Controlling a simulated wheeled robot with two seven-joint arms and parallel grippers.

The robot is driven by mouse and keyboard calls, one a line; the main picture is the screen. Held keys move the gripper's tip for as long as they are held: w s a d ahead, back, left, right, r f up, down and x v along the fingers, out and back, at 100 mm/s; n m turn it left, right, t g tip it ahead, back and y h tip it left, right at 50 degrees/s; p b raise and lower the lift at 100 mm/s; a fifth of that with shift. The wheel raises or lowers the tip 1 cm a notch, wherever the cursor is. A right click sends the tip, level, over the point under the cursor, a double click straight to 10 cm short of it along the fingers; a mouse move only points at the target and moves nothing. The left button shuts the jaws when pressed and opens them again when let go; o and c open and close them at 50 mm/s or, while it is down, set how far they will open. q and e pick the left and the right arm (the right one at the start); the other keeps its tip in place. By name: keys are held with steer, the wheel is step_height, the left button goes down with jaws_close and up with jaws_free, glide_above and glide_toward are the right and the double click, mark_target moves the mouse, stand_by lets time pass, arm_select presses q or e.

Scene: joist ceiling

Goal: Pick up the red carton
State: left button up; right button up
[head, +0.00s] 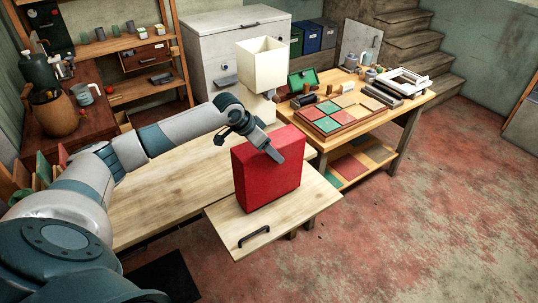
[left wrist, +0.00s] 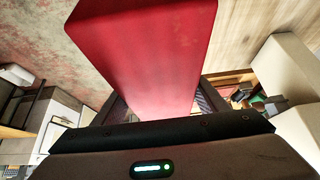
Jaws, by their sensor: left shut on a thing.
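The red carton (head: 266,172) is a boxy upright block on the light wooden table, over the pulled-out board or drawer front with a black handle. My left gripper (head: 273,152) is at the carton's top, with one finger visible against its near upper face and the other hidden behind it. In the left wrist view the carton (left wrist: 150,50) fills the middle and runs between the two dark fingers (left wrist: 160,108), which are shut on it. Whether its base touches the surface is hard to tell. My right gripper is not in view.
A second table (head: 404,101) at the right holds coloured tiles, a white frame and small items. A black handle (head: 254,236) is on the board's front. The red-stained floor (head: 420,220) at the right is clear.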

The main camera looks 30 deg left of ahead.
arm_select(q)
step_height(320, 180, up, 2)
steer(key=shift+r+b, duration=0.2)
steer(key=shift+b, duration=0.3)
steer(key=shift+s+d+r, duration=0.1)
steer(key=shift+d+r, duration=0.1)
steer(key=s+d+r+b, duration=0.3)
steer(key=s+d+r, duration=0.3)
steer(key=d, duration=0.3)
steer(key=shift+s+r+b, duration=0.25)
steer(key=shift+r+b, duration=0.05)
steer(key=shift+r, duration=0.1)
